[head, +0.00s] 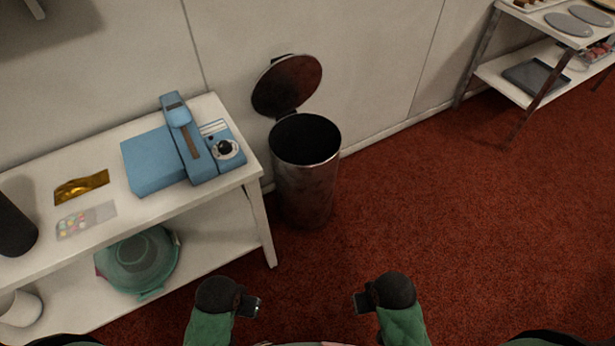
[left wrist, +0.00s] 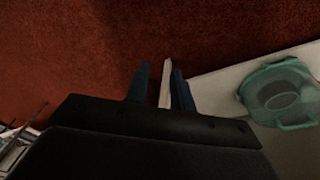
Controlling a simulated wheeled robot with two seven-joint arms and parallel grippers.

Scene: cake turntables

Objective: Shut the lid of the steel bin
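The steel bin (head: 305,185) stands on the red carpet against the wall, just right of the white table. Its round lid (head: 287,86) is raised and leans back towards the wall, so the dark opening shows. My left gripper (head: 252,306) is low in the head view, in front of the bin and apart from it. The left wrist view shows its two fingers (left wrist: 160,88) apart, with a pale table leg behind the gap. My right gripper (head: 362,302) is also low, right of the left one and away from the bin. Its finger opening is too small to tell.
The white table (head: 235,184) at left bears a blue machine (head: 160,160) and packets, with a green bowl-like item (head: 140,262) on its lower shelf. A shelf rack (head: 500,85) stands at upper right. Carpet right of the bin (head: 440,220) is clear.

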